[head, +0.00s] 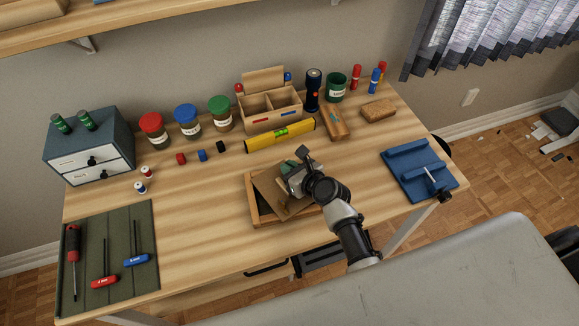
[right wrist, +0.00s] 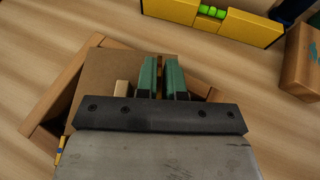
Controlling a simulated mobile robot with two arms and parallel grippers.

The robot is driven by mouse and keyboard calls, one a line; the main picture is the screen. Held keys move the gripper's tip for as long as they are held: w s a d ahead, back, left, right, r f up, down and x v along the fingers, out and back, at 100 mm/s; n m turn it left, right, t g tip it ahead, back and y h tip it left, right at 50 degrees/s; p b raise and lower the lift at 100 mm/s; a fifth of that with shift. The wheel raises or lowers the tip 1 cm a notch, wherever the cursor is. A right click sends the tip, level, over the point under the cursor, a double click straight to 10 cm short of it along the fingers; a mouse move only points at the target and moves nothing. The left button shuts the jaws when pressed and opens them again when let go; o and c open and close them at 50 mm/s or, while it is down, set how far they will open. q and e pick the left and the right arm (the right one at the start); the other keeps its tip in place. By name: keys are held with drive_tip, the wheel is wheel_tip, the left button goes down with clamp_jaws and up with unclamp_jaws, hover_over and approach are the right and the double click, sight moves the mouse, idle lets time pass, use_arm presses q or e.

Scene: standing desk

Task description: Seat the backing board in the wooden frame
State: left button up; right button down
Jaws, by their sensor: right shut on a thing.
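The wooden frame (head: 254,208) lies on the desk, in front of the yellow level. The brown backing board (head: 268,184) is over the frame, turned relative to it and covering much of its opening. My right gripper (head: 296,178) is over the board, shut on it. In the right wrist view, the green fingertips (right wrist: 163,78) are close together at the board (right wrist: 112,72), beside a small pale wooden block (right wrist: 122,88). The frame (right wrist: 62,96) shows beyond the board's left edge. My gripper body hides the board's near part; I cannot tell its exact height. My left gripper is out of view.
The yellow level (head: 280,135) lies behind the frame, with a wooden organizer (head: 270,112) behind it. A green tool mat (head: 110,255) lies at left. Bare desk lies left of the frame and between frame and fixture.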

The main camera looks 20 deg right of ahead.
drive_tip(key=c, duration=1.2)
unclamp_jaws()
drive_tip(key=shift+c, duration=0.2)
drive_tip(key=shift+r, duration=0.2)
drive_tip(key=p+v, duration=0.1)
drive_tip(key=v, duration=1.1)
drive_tip(key=shift+r, duration=0.45)
